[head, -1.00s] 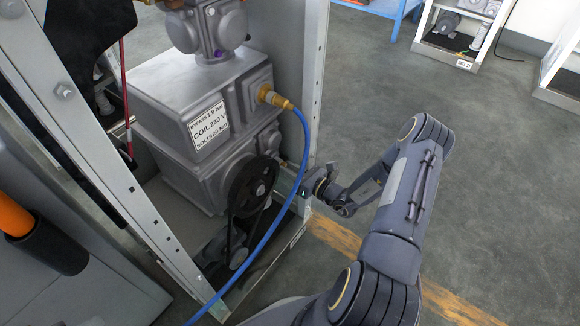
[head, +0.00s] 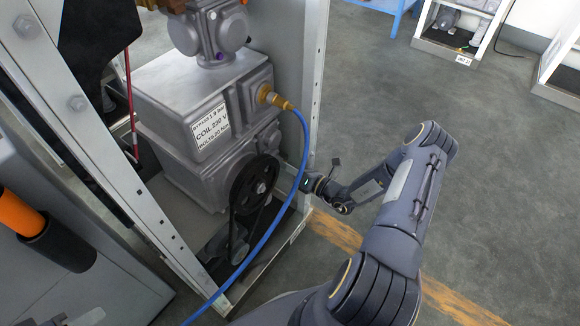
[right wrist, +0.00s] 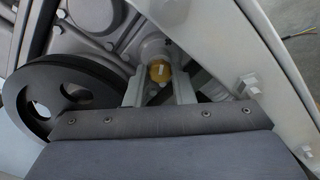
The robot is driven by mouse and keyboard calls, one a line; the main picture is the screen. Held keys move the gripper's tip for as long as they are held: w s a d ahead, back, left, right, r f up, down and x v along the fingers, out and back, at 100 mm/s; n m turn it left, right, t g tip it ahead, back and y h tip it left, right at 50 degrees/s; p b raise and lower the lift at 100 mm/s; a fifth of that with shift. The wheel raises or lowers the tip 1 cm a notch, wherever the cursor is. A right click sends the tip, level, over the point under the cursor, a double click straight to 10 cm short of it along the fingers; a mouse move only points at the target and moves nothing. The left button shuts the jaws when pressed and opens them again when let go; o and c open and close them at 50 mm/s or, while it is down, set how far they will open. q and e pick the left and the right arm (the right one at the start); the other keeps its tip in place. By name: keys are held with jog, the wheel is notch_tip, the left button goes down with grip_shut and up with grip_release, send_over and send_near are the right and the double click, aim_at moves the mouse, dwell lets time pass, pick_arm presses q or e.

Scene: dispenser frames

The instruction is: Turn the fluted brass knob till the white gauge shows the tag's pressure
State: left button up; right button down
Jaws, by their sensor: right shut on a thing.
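The fluted brass knob (right wrist: 158,72) shows in the right wrist view on the end of a pale round fitting on the grey machine. My right gripper (right wrist: 159,90) is shut on it, one finger on each side. In the head view my right gripper (head: 306,184) reaches the machine's right side beside the frame post, and the knob is hidden there. The white tag (head: 209,128) on the machine's face seems to read BYPASS 1.9 bar, COIL 230 V and BOLTS 20 Nm. I cannot make out the white gauge in either view.
A black pulley (head: 255,184) with a belt sits left of my right gripper; it also shows in the wrist view (right wrist: 62,100). A blue hose (head: 296,172) runs down from a brass fitting, close to the gripper. Metal posts (head: 310,100) flank the machine.

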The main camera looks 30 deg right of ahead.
dwell(0.3)
jog(key=c, duration=1.2)
grip_release()
jog(key=shift+c, duration=0.2)
jog(key=shift+s, duration=0.1)
jog(key=p+v, duration=0.1)
jog(key=v, duration=0.6)
jog(key=shift+s+d+p, duration=0.2)
jog(key=shift+s+p, duration=0.1)
